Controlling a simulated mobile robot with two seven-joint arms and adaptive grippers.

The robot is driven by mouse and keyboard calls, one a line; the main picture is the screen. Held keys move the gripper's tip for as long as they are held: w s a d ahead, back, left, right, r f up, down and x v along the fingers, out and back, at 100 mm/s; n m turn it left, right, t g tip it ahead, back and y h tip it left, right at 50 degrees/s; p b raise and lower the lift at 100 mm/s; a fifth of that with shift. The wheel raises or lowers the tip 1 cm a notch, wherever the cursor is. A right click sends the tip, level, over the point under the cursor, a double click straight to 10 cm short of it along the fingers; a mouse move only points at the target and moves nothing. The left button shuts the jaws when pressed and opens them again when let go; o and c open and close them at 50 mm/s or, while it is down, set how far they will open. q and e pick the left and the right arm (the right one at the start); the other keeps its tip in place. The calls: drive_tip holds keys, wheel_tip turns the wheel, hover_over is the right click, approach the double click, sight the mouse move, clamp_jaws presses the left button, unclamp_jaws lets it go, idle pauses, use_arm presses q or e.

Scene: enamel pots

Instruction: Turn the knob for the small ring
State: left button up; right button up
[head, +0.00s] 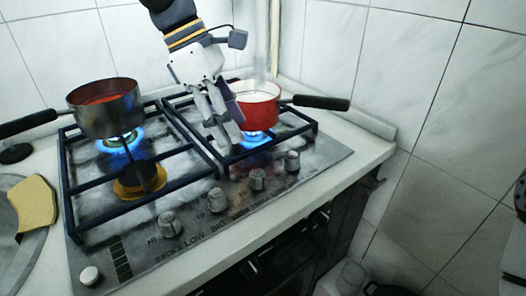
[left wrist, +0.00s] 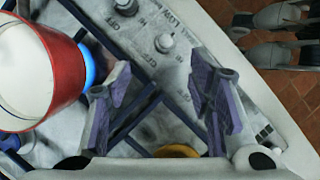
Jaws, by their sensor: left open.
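Several grey knobs line the front of the gas hob (head: 110,235): a left knob (head: 170,224), two middle knobs (head: 217,200) (head: 257,179) and a right knob (head: 292,161). Which one serves the small ring I cannot tell. A brass-coloured ring (head: 140,180) at the front left shows no flame. My left gripper (head: 226,125) is open and empty, pointing down over the hob beside the red pot, behind the knobs. In the left wrist view its fingers (left wrist: 160,105) are spread, with a knob (left wrist: 165,42) beyond them.
A dark pot (head: 110,118) with red contents stands over a blue flame at the left. A red pot (head: 262,113) with white contents stands over another flame, its black handle pointing right. A sponge (head: 32,203) lies at the left. Tiled walls stand behind.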

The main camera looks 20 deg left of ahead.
sight(256, 171)
use_arm(q)
drive_tip(key=x, duration=0.7)
drive_tip(key=s+x, duration=0.1)
drive_tip(key=x, duration=0.3)
drive_tip(key=shift+c, duration=0.6)
